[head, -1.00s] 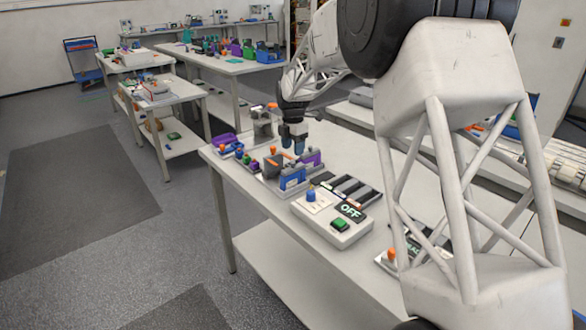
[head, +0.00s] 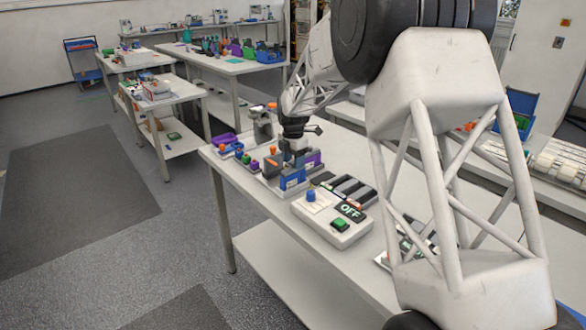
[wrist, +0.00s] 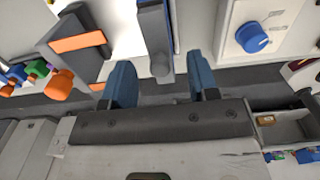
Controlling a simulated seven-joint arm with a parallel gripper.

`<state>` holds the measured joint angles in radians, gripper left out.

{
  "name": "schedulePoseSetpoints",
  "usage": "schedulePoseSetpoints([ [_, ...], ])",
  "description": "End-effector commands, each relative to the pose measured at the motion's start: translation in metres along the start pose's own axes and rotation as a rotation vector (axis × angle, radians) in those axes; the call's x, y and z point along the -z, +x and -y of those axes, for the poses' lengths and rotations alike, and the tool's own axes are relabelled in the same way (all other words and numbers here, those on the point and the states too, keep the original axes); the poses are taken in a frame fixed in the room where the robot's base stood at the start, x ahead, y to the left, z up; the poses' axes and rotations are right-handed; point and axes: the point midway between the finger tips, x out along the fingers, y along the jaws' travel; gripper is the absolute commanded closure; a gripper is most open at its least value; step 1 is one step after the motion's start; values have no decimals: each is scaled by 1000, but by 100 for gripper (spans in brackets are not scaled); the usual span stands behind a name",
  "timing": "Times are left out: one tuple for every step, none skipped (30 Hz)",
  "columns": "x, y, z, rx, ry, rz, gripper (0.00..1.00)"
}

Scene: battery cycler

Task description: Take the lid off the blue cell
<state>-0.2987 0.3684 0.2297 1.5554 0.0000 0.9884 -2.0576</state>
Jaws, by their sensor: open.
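The blue cell (head: 292,180) stands at the front of a light tray on the near table in the head view. A grey lid-like bar (wrist: 154,28) with a rounded knob end (wrist: 160,66) lies between my fingers in the wrist view, with a thin blue edge beside it. My gripper (wrist: 162,82) is open, its two blue fingers on either side of that knob, with gaps at both sides. In the head view my gripper (head: 294,158) is over the tray, just behind the blue cell. Its fingertips are largely hidden there.
A purple cell (head: 312,160) stands close behind the blue one. A dark block with an orange band (wrist: 78,42) and an orange knob (wrist: 58,86) are left of my fingers. The control box (head: 328,226) with a blue dial (wrist: 252,38) is to the right.

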Motion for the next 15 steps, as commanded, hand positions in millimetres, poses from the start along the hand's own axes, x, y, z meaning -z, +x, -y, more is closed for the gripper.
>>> schedulePoseSetpoints([
  [0, 7, 0, 2, 0, -1, 46],
  [0, 10, 0, 2, 0, -1, 46],
  [0, 14, 0, 1, 0, -1, 46],
  [0, 16, 0, 1, 0, 0, 46],
  [0, 17, 0, 0, 0, 0, 46],
  [0, 19, 0, 0, 0, 0, 46],
  [0, 20, 0, 0, 0, 0, 46],
  [0, 20, 0, 0, 0, 0, 46],
  [0, 21, 0, 0, 0, 0, 46],
  [0, 21, 0, 0, 0, 0, 46],
  [0, 21, 0, 0, 0, 0, 46],
  [0, 21, 0, 0, 0, 0, 46],
  [0, 21, 0, 0, 0, 0, 46],
  [0, 21, 0, 0, 0, 0, 46],
  [0, 21, 0, 0, 0, 0, 46],
])
